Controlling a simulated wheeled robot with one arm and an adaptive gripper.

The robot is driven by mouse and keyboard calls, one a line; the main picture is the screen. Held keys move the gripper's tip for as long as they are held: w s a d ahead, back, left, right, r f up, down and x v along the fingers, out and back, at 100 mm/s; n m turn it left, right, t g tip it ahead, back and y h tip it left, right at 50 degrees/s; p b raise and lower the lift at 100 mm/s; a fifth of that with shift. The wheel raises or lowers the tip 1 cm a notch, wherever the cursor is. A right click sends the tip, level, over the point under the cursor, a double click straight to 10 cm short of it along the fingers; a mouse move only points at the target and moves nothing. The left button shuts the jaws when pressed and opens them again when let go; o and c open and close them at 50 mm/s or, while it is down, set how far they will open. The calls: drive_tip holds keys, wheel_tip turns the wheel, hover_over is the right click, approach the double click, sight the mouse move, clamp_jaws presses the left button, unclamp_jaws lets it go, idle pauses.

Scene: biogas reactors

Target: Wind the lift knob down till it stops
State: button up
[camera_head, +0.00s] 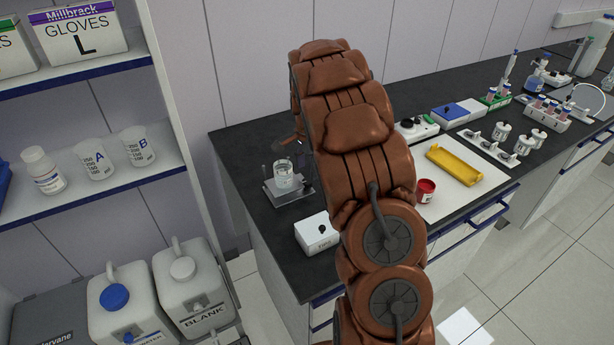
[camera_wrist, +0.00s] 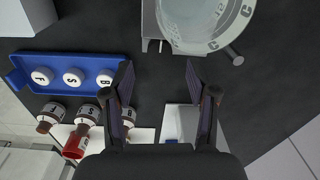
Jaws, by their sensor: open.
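The lift is a small grey stand (camera_head: 289,190) on the left part of the dark bench, with a clear beaker (camera_head: 284,176) standing on its platform. In the wrist view the beaker (camera_wrist: 205,22) shows from above, cut off by the top edge. A short grey rod with a rounded end (camera_wrist: 234,56) sticks out beside it; it looks like the lift knob. My gripper (camera_wrist: 159,75) is open and empty over bare bench, its fingers apart from the rod, which lies up and right of them. In the head view my arm hides most of the gripper.
A blue tray (camera_wrist: 70,57) with white-capped bottles and several labelled vials lie left of my fingers in the wrist view. A white box (camera_head: 317,233) stands in front of the lift. A red cup (camera_head: 426,190) and yellow tray (camera_head: 453,165) stand right of my arm.

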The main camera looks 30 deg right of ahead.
sight(308, 182)
wheel_tip(308, 182, up, 8)
drive_tip(key=shift+f, duration=0.2)
drive_tip(key=shift+s, duration=0.1)
